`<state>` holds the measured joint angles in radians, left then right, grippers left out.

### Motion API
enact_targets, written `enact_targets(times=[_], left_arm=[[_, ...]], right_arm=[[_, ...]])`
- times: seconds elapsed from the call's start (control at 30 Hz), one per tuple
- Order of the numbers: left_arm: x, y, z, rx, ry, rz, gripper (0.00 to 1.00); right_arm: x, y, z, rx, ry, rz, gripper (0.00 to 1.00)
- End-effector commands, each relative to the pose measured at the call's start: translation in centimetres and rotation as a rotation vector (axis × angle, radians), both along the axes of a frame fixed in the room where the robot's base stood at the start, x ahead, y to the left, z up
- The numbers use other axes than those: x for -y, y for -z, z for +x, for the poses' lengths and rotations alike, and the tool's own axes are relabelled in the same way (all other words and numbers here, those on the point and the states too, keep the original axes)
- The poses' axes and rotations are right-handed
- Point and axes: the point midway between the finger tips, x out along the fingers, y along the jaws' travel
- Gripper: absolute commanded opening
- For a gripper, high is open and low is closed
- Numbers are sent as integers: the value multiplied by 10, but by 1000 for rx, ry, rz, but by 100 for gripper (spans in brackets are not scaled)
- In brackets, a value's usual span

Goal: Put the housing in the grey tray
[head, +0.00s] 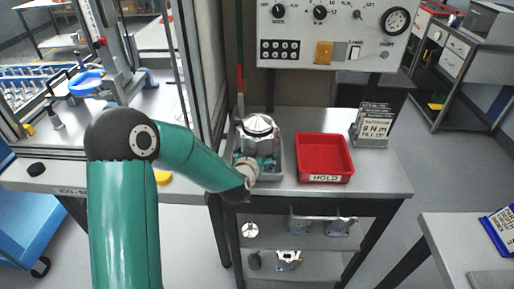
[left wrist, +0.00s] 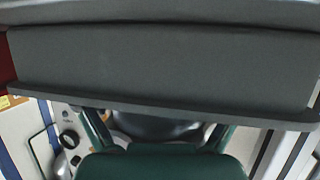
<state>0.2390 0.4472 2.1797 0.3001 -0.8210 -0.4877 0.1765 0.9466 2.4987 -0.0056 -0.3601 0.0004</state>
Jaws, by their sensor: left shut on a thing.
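The silver machined housing (head: 258,126) is upright at the grey tray (head: 278,174) on the bench, within the tray's outline in the head view. I cannot tell whether it rests on the tray floor or hangs just above it. My left gripper (head: 262,162) is shut on the near side of the housing, low down at the tray's front. In the left wrist view the green gripper fingers (left wrist: 155,135) reach toward a dark, mostly hidden shape, and a broad grey surface fills the upper part. My right gripper is not in view.
A red tray labelled HOLD (head: 325,160) stands just right of the grey tray. A torque sign (head: 373,125) stands behind it at right. A control panel (head: 330,35) rises at the back. Several metal parts lie on the shelves (head: 300,240) below.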

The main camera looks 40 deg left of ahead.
Motion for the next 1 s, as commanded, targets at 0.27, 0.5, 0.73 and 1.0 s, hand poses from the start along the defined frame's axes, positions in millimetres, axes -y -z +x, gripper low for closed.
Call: enact_targets(times=[0.27, 0.5, 0.73, 1.0], left_arm=[[0, 1, 0, 0, 0, 1, 95], [0, 0, 0, 0, 0, 1, 100], [2, -2, -4, 0, 1, 1, 100], [16, -18, -40, 3, 4, 2, 100]], right_arm=[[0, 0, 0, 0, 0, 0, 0], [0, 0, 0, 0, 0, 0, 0], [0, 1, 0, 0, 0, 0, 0], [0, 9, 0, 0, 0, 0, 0]])
